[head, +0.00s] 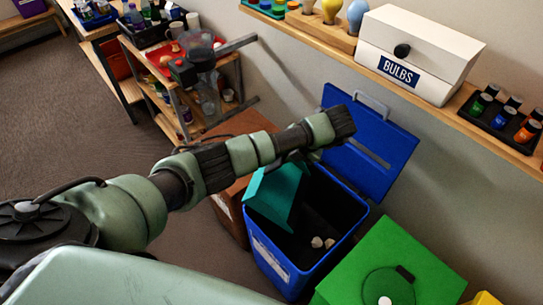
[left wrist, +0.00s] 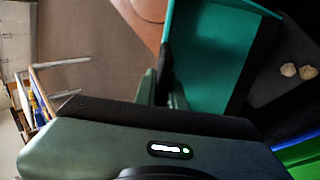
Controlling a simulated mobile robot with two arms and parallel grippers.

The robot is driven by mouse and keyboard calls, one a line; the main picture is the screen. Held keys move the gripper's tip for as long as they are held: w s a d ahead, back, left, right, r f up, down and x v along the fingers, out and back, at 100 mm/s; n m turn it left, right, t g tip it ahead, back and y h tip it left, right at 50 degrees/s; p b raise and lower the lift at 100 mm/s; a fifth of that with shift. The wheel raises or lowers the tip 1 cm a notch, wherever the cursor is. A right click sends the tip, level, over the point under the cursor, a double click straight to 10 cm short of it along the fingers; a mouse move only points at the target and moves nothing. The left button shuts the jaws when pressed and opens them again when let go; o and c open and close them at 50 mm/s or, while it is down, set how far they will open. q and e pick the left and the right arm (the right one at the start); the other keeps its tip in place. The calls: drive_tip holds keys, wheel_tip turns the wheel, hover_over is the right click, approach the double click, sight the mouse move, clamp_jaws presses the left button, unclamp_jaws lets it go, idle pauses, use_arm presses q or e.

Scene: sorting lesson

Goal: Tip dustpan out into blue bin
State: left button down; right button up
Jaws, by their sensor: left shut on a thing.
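The teal dustpan (head: 272,196) hangs steeply tilted over the open mouth of the blue bin (head: 283,262). My left gripper (head: 297,157) is shut on it, above the bin's back left part; the grip itself is mostly hidden by my arm. In the left wrist view the dustpan (left wrist: 215,60) shows a bare teal face, and the gripper (left wrist: 163,88) holds its edge or handle. Two pale crumpled pieces (head: 317,242) lie on the bin's dark inside, apart from the dustpan; they also show in the left wrist view (left wrist: 289,70). My right gripper is not in view.
The bin's blue lid (head: 372,152) stands open against the wall. A brown bin (head: 238,128) stands close on the left, a green lidded bin (head: 385,250) on the right. A wall shelf (head: 440,105) carries a white BULBS box (head: 418,55). A cart (head: 180,110) stands behind.

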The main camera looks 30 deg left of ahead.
use_arm(q)
drive_tip(key=d, duration=0.1)
drive_tip(key=d+r+y, duration=0.1)
drive_tip(key=d, duration=0.1)
drive_tip(key=d+y, duration=0.1)
drive_tip(key=shift+w+d+r, duration=0.15)
drive_tip(key=shift+w+d, duration=0.1)
drive_tip(key=shift+w, duration=0.05)
idle(1.0)
